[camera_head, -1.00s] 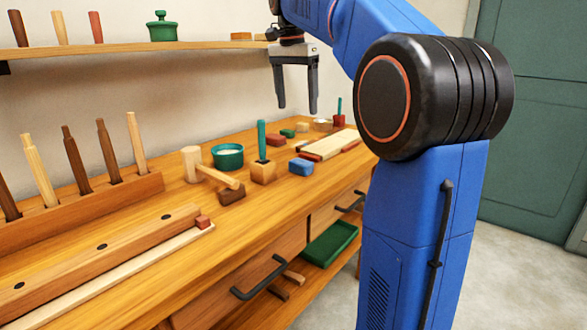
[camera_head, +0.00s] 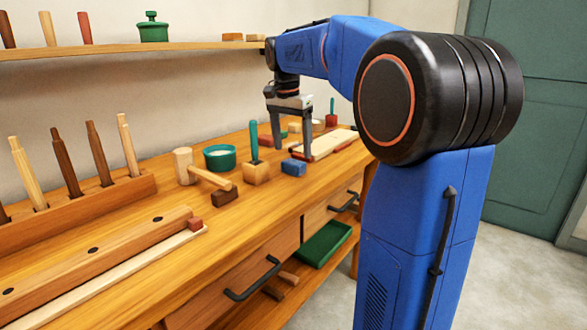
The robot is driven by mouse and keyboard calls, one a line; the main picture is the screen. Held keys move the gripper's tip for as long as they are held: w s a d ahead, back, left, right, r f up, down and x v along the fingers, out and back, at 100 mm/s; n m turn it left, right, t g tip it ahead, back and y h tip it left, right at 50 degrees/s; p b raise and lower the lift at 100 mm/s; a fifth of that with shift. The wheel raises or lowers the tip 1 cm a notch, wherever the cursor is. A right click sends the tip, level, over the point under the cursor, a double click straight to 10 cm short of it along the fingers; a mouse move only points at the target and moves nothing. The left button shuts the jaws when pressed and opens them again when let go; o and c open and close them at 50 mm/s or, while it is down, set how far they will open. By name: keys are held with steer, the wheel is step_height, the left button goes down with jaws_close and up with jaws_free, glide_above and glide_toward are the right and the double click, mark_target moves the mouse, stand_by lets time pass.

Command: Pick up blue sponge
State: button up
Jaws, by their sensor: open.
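I cannot tell the exact gap in depth or whether a finger touches anything.
Left of the sponge stands a wooden block with a green handle (camera_head: 255,170), then a mallet (camera_head: 186,165) and a green bowl (camera_head: 220,157). A pale board (camera_head: 330,143) with reddish edges lies close on the right. A shelf (camera_head: 130,50) runs above.

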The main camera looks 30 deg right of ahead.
mark_target(293, 162)
steer(key=shift+d+f, duration=0.15)
steer(key=shift+f, duration=0.95)
steer(key=shift+d+f, duration=0.1)
steer(key=shift+f, duration=0.95)
steer(key=c, duration=1.1)
steer(key=shift+c, duration=0.2)
step_height(293, 162, up, 10)
